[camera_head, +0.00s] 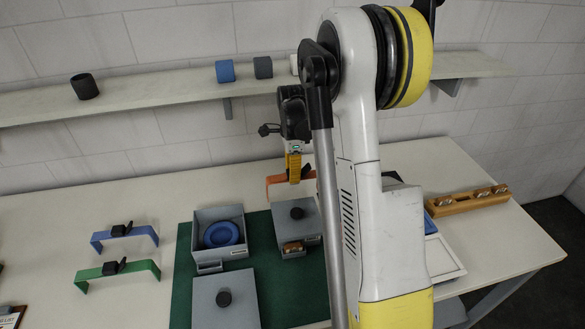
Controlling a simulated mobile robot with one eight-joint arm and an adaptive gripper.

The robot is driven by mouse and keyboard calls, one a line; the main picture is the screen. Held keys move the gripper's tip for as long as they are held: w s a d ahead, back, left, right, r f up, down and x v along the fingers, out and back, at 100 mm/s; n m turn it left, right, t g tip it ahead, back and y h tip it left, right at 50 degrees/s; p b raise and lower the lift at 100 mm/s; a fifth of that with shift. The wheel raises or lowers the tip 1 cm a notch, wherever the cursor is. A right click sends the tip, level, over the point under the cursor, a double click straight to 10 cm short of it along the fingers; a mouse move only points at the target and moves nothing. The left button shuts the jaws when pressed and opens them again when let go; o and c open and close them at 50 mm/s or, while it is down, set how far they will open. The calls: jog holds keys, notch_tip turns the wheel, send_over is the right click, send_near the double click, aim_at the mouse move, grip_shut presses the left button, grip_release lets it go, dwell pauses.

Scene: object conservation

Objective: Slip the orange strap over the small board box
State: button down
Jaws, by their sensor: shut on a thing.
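My gripper (293,176) points down over the back of the green mat, its yellow fingers shut on the orange strap (276,186). The strap shows on both sides of the fingers; its middle is hidden by them and its right end by my arm. The small board box (287,215), grey with a round black knob on its lid, stands on the mat just in front of the strap in the picture. A small brownish item shows at its front. The strap looks apart from the knob; I cannot tell its exact height over the box.
On the green mat (265,262) stand an open grey box (202,243) with a blue ring (221,234) and a larger grey lidded box (224,312). A blue strap (104,238) and a green strap (92,276) stand left. A wooden holder (467,201) is right. A wall shelf (150,98) runs behind.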

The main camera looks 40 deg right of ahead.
jog(key=b, duration=0.8)
send_near(293, 206)
jog(key=shift+w+f, duration=0.15)
jog(key=shift+f, duration=2.4)
jog(key=shift+f+b, duration=1.35)
jog(key=shift+f, duration=0.15)
jog(key=shift+r, duration=0.1)
jog(key=c, duration=0.9)
grip_release()
jog(key=shift+c, duration=0.2)
jog(key=shift+o, duration=0.8)
jog(key=shift+r, duration=0.1)
